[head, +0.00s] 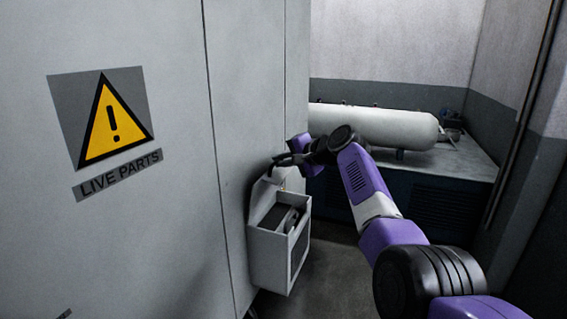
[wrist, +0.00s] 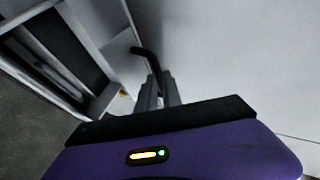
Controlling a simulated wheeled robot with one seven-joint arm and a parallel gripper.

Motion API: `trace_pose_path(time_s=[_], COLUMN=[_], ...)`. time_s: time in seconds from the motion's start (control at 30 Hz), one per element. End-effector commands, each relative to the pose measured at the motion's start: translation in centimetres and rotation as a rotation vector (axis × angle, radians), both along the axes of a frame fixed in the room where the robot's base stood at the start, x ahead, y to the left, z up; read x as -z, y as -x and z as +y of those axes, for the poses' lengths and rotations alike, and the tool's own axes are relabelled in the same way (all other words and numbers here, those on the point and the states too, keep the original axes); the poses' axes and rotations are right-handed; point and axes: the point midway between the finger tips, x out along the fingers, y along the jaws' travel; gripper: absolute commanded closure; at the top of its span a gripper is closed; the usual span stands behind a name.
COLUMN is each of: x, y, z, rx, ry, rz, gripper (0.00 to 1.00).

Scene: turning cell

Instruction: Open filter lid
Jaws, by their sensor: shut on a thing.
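The filter box (head: 270,262) is a grey box mounted on the side of the large grey cabinet. Its top is open, and a dark filter insert (head: 277,217) shows inside; the insert also shows in the wrist view (wrist: 68,45). A light grey lid (head: 262,190) stands raised at the back of the box, close to the cabinet wall. My gripper (head: 284,160) is above the box at the lid's upper edge. In the wrist view, my gripper's fingers (wrist: 158,88) are shut on a black bent handle (wrist: 147,56). The fingers hide part of the handle.
The grey cabinet (head: 140,230) with a yellow warning sign (head: 112,120) fills the left. A white cylindrical tank (head: 385,128) lies on a bench behind my arm. Dark floor (head: 325,275) is clear to the right of the box.

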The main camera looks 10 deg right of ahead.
Motion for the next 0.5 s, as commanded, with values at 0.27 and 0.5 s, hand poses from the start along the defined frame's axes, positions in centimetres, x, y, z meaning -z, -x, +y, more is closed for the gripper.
trace_pose_path(time_s=[0.27, 0.5], x=[-0.47, -0.32], y=[-0.07, -0.05], z=[-0.02, -0.02], rx=[0.001, 0.001], ry=[-0.001, -0.001], rz=[-0.007, -0.004], gripper=[1.00, 0.69])
